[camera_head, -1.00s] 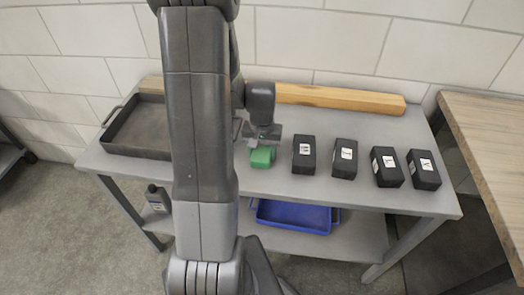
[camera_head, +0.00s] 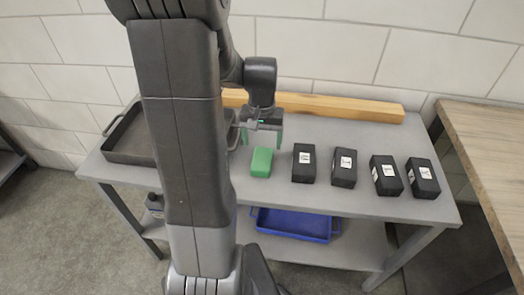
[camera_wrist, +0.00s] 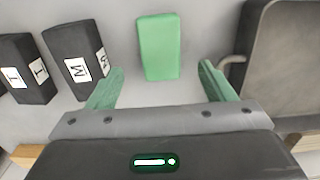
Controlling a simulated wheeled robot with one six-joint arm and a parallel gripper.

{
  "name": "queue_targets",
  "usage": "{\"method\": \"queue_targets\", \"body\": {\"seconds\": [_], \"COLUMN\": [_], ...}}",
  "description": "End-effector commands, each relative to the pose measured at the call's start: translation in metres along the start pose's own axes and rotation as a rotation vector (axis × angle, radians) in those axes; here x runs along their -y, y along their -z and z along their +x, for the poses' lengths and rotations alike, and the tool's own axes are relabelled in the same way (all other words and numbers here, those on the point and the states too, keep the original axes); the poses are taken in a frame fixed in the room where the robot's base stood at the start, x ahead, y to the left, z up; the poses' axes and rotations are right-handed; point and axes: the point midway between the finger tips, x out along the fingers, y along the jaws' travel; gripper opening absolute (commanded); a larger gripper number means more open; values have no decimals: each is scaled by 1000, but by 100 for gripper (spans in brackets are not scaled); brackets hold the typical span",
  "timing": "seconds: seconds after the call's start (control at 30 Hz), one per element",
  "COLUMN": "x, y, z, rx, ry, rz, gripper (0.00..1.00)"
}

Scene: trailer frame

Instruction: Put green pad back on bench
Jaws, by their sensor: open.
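The green pad (camera_head: 261,162) lies flat on the grey bench (camera_head: 310,200), left of the row of black blocks. In the wrist view the green pad (camera_wrist: 159,47) is ahead of my fingertips, between their lines and apart from them. My gripper (camera_head: 262,133) is open and empty, above and just behind the pad in the head view. Its two green fingers also show in the wrist view (camera_wrist: 160,84), spread wide with bare bench between them.
Several black blocks with white letter labels (camera_head: 304,163) stand right of the pad. A dark tray (camera_head: 130,140) is at left, a wooden beam (camera_head: 330,107) along the back. A blue tray (camera_head: 295,224) sits on the lower shelf. A wooden table (camera_head: 490,140) stands at right.

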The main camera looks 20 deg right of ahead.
Motion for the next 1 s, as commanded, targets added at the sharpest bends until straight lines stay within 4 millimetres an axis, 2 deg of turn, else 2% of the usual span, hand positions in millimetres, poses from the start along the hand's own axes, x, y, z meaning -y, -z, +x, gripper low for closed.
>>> {"method": "queue_targets", "body": {"seconds": [0.1,0.27,1.0], "x": [0,0,0], "y": [0,0,0], "z": [-19,-30,-32], "rx": [-2,0,1], "ry": [0,0,0], "rz": [0,0,0], "gripper": [76,76,76]}}
